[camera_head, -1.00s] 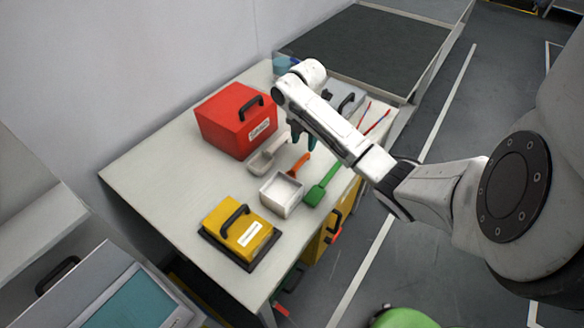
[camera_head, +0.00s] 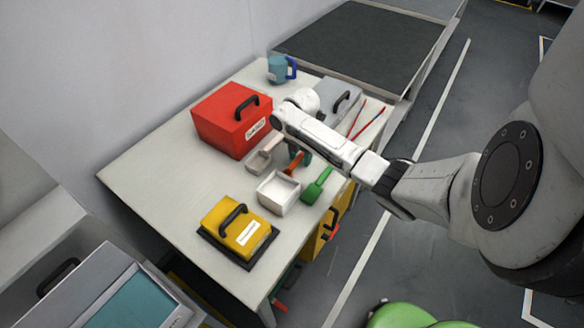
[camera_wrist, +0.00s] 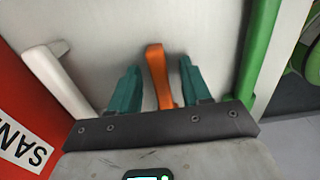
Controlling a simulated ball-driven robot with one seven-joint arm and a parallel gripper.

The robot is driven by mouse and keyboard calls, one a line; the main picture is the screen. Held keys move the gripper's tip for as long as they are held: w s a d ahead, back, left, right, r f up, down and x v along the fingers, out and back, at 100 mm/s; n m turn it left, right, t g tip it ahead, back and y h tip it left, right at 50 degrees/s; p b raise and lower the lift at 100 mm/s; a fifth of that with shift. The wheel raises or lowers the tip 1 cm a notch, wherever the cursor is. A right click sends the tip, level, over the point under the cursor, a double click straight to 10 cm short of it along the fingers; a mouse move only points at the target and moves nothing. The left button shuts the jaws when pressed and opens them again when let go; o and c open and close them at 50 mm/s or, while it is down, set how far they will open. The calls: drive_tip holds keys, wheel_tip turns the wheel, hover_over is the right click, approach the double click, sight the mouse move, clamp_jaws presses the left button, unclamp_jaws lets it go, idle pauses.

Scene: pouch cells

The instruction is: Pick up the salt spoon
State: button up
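No label marks the salt spoon. A scoop with a white square pan (camera_head: 279,194) and an orange handle (camera_head: 293,168) lies on the table. My gripper (camera_head: 303,156) is low over that handle. In the wrist view the orange handle (camera_wrist: 158,72) stands between the teal fingers of my gripper (camera_wrist: 160,64), with a gap on both sides. The fingers are open. A beige scoop (camera_head: 262,158) lies to the left and a green scoop (camera_head: 315,188) to the right. The pan is out of the wrist view.
A red box (camera_head: 228,125) stands behind the beige scoop. A yellow box (camera_head: 232,222) is at the front. A grey case (camera_head: 337,92), a blue mug (camera_head: 278,70) and thin red and blue rods (camera_head: 358,116) are at the back. The table's left part is bare.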

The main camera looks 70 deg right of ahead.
clamp_jaws()
drive_tip(key=shift+r, duration=0.1)
idle(0.3)
